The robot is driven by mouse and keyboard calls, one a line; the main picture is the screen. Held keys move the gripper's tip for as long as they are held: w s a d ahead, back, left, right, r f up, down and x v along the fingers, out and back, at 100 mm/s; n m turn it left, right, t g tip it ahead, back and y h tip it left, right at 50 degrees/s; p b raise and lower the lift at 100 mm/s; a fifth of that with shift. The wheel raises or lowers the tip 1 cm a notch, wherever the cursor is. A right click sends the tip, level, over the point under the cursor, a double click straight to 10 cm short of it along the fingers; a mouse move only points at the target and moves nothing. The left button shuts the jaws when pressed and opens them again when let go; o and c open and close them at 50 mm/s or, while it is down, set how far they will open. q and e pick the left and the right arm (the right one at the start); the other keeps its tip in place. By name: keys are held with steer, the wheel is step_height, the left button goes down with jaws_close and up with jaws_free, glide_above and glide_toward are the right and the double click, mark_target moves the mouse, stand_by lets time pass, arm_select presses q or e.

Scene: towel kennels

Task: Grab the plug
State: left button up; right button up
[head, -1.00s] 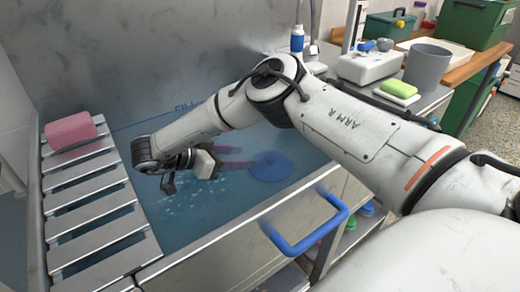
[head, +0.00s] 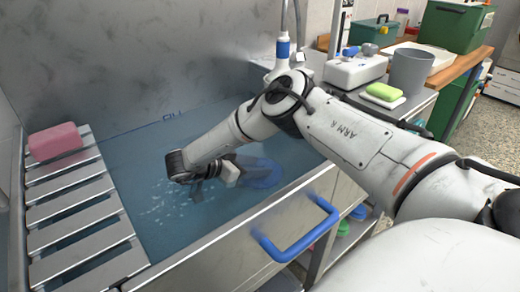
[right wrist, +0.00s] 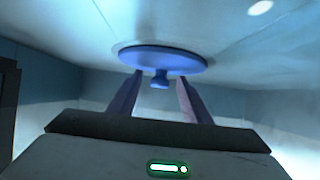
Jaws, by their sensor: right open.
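The plug (head: 266,173) is a flat blue disc on the floor of the water-filled tub. The right wrist view shows its disc (right wrist: 150,57) with a small blue knob (right wrist: 160,82) standing out from the middle. My right gripper (head: 248,170) reaches down into the water beside the plug, and my arm hides part of it. In the right wrist view, its two fingers (right wrist: 158,84) are apart, one on each side of the knob, with nothing visible held. Whether they touch the disc I cannot tell. My left gripper is not in view.
A slatted rack (head: 75,207) with a pink block (head: 55,142) lies across the tub's left side. A blue handle (head: 297,243) juts from the front wall. A bottle, green soap (head: 383,91) and a grey bucket (head: 411,70) stand beyond the tub at right.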

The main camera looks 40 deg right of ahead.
jaws_close()
